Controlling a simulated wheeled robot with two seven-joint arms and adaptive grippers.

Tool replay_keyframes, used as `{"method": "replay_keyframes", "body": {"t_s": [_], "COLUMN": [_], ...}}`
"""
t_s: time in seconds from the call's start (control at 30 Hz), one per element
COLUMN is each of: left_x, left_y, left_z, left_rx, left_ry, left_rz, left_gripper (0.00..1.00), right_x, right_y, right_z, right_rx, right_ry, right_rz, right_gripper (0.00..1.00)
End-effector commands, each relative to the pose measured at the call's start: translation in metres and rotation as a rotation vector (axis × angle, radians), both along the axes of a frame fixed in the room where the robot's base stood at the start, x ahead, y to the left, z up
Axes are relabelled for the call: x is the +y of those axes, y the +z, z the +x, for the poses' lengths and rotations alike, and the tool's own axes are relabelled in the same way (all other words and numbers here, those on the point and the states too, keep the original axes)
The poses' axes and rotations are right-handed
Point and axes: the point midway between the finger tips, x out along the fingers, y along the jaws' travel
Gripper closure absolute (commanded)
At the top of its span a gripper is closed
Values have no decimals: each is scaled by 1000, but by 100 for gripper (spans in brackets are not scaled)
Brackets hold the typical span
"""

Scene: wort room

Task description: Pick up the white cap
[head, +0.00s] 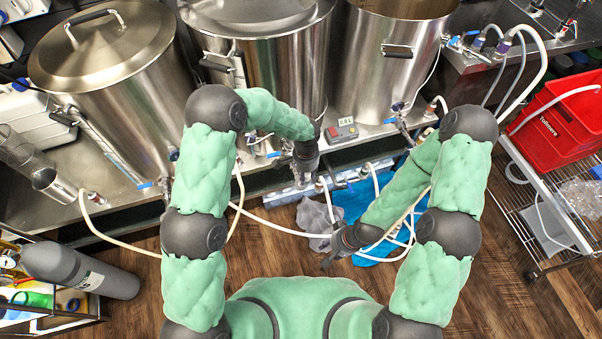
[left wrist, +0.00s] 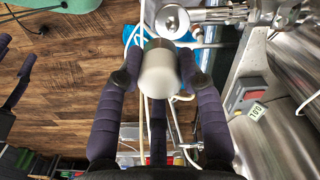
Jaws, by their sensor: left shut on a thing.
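The white cap (left wrist: 160,73) is a short, pale cylinder in the left wrist view. It sits between the fingertips of my left gripper (left wrist: 158,78), which is shut on it. A round metal pipe end (left wrist: 172,20) shows just beyond the cap; I cannot tell whether they touch. In the head view my left gripper (head: 304,172) is in front of the middle kettle, low by the bench edge, and the cap is hidden there. My right gripper (head: 328,258) hangs low over the floor at the centre, away from the cap; its fingers are too small to read.
Steel kettles (head: 385,65) stand in a row on the bench. A grey controller box (head: 341,132) sits beside my left gripper. Hoses (head: 285,228) loop below the bench over a blue sheet (head: 375,251). A red crate (head: 560,115) is at right, a gas cylinder (head: 85,268) at left.

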Motion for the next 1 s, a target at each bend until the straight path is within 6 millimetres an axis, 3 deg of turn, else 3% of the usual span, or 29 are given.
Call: {"method": "replay_keyframes", "body": {"t_s": [0.03, 0.17, 0.4, 0.63, 1.0], "left_x": [-9, -27, -66, -86, -91], "left_y": [17, 45, 64, 74, 76], "left_z": [-6, -22, -56, -73, -78], "left_rx": [-3, -4, -2, -2, -1], "left_ry": [-3, -4, -4, 0, 1], "left_rz": [-1, 0, 1, -1, 0], "left_gripper": [96, 96, 96, 96, 96], "right_x": [0, 0, 0, 0, 0], "right_y": [7, 17, 27, 31, 32], "right_z": [0, 0, 0, 0, 0], "right_rx": [0, 0, 0, 0, 0], "right_ry": [0, 0, 0, 0, 0], "right_rz": [0, 0, 0, 0, 0], "right_gripper": [60, 60, 60, 60, 60]}}
